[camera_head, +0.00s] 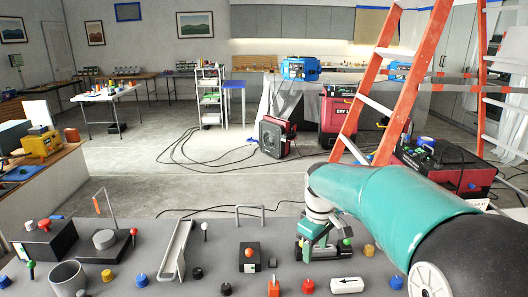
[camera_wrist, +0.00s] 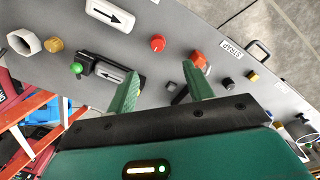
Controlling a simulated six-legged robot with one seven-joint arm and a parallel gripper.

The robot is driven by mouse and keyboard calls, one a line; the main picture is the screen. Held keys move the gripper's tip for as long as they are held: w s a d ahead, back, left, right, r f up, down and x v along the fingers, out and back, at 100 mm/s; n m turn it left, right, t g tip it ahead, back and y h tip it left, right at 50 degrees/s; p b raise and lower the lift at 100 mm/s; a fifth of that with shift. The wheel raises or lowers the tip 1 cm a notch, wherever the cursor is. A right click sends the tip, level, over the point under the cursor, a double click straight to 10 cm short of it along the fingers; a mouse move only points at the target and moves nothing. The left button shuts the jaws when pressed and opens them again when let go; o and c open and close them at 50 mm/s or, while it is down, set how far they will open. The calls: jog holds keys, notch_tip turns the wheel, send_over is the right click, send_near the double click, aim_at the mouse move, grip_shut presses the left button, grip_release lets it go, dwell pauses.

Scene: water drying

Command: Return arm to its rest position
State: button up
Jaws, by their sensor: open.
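My arm is teal and black and reaches in from the right in the head view, bent over a grey panel (camera_head: 215,268). My gripper (camera_wrist: 160,80) has two green fingers set well apart in the wrist view, with nothing between them but the panel behind. In the head view its fingers (camera_head: 312,240) are small and partly hidden by the arm, above the right half of the panel. I cannot tell whether the fingers touch anything.
An orange ladder (camera_head: 380,90) stands behind my arm, close on the right. Red drying machines (camera_head: 337,108) and loose cables lie beyond the panel. A metal chute (camera_head: 178,248), a cup (camera_head: 68,278) and several knobs crowd the panel's left half. Open concrete floor lies at centre left.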

jog(key=s+r+m+t, duration=0.2)
jog(key=s+r+m, duration=0.1)
jog(key=s, duration=0.9)
jog(key=s+r+m+t, duration=0.3)
jog(key=s+m, duration=0.2)
jog(key=s, duration=0.7)
